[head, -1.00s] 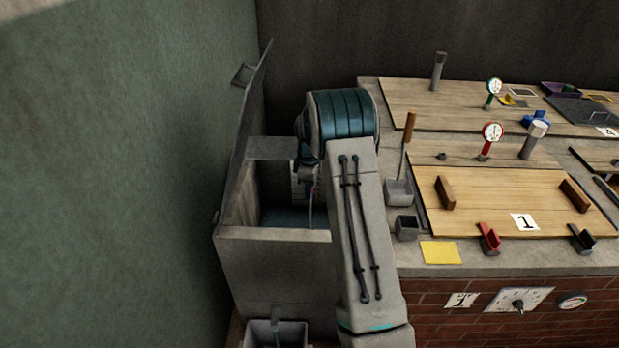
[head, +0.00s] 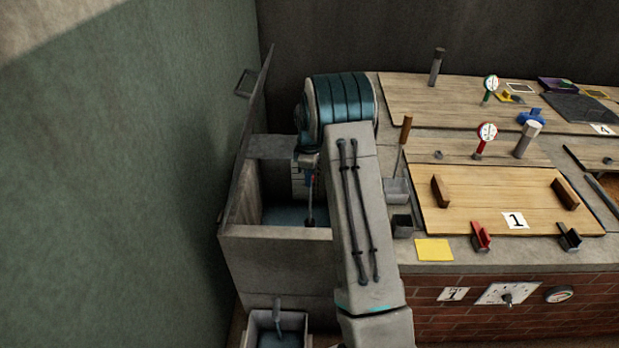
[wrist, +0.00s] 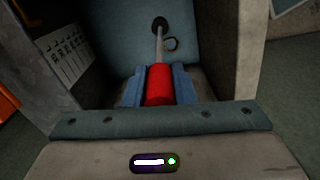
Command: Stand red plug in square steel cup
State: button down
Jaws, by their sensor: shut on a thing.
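The red plug (wrist: 158,85) has a red handle and a thin steel rod with a dark round end. In the wrist view my gripper (wrist: 158,80) is shut on the red handle between its blue fingers. In the head view my gripper (head: 311,172) is inside the grey tank (head: 275,234) at the left. The rod points down towards the bluish tank floor; whether its end touches cannot be told. A small square dark-grey cup (head: 402,226), apparently empty, stands on the bench edge to the right of my arm.
The tank's raised lid (head: 252,130) stands at its left. A square holder (head: 396,191) with a wooden-handled tool (head: 405,130) is just behind the cup. A yellow sheet (head: 434,250) lies in front of it. A trough (head: 252,325) sits below the tank.

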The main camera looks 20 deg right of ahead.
jog(key=shift+r+p, duration=1.35)
jog(key=shift+r, duration=1.5)
